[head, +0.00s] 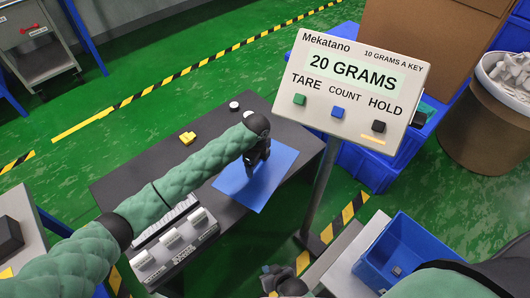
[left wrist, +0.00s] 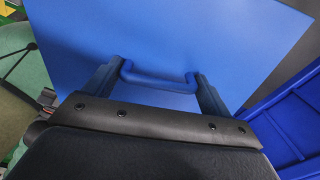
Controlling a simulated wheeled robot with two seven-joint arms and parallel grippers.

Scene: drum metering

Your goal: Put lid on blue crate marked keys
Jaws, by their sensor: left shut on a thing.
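My left gripper (head: 256,168) is shut on the handle of a flat blue lid (head: 278,180). The lid lies below the fingers, over the right part of the dark table, with one corner near the table's edge. In the left wrist view the lid (left wrist: 175,35) fills the upper middle and its handle (left wrist: 158,80) is between the two fingers. An open blue crate (head: 376,269) stands at the lower right with a small grey piece inside. I see no keys marking on it. My right gripper (head: 270,275) is at the bottom edge, partly cut off, and its jaws are unclear.
A scale display (head: 352,80) reading "20 GRAMS" stands on a post right of the lid. The dark table (head: 125,185) holds a yellow piece (head: 187,138) and white switches (head: 170,238). More blue crates (head: 362,165) and a bin (head: 490,125) are behind the display.

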